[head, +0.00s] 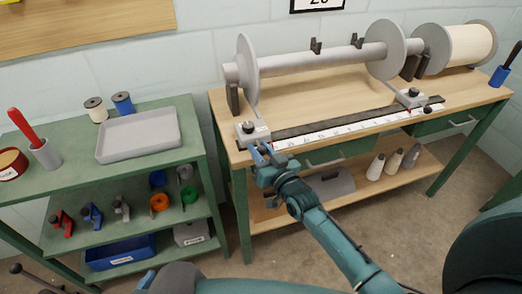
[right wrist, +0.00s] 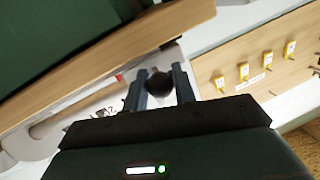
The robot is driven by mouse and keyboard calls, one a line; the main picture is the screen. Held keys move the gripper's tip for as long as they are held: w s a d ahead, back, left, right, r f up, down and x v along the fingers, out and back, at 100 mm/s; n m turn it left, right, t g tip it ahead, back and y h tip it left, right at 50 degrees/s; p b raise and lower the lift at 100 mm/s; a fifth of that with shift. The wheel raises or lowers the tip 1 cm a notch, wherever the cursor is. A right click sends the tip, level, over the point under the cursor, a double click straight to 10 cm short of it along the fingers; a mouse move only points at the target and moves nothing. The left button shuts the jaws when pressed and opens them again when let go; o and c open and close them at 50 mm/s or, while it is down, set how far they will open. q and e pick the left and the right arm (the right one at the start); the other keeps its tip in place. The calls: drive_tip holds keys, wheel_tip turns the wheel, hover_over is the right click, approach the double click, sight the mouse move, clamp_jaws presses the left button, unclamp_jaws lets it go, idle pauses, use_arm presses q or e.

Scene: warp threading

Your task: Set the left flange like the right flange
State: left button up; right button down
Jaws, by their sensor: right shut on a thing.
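The left flange (head: 247,68) is a grey disc near the left end of the horizontal beam (head: 318,61). The right flange (head: 386,50) is a like disc further right. Below the left flange, a pale block (head: 252,132) with a dark top knob sits at the left end of the scale (head: 345,128). A similar block (head: 411,97) sits below the right flange. My right gripper (head: 262,154) is at the left block's front, shut on a dark round knob (right wrist: 160,85). A light-blue tip (head: 147,280) at the bottom edge may be my left gripper; its jaws are hidden.
The beam stands on a wooden bench (head: 300,95) with a cream roll (head: 468,45) at the right. A green shelf cart (head: 75,165) with a grey tray (head: 138,135) stands at the left. Cones (head: 376,167) stand on the bench's lower shelf. A blue-handled tool (head: 507,65) is at the right.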

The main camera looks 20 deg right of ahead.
sight(297, 143)
drive_tip(key=d, duration=1)
drive_tip(key=shift+w+d, duration=0.15)
drive_tip(key=shift+d, duration=0.1)
drive_tip(key=c, duration=1.2)
unclamp_jaws()
drive_tip(key=shift+a, duration=0.1)
drive_tip(key=v, duration=1.3)
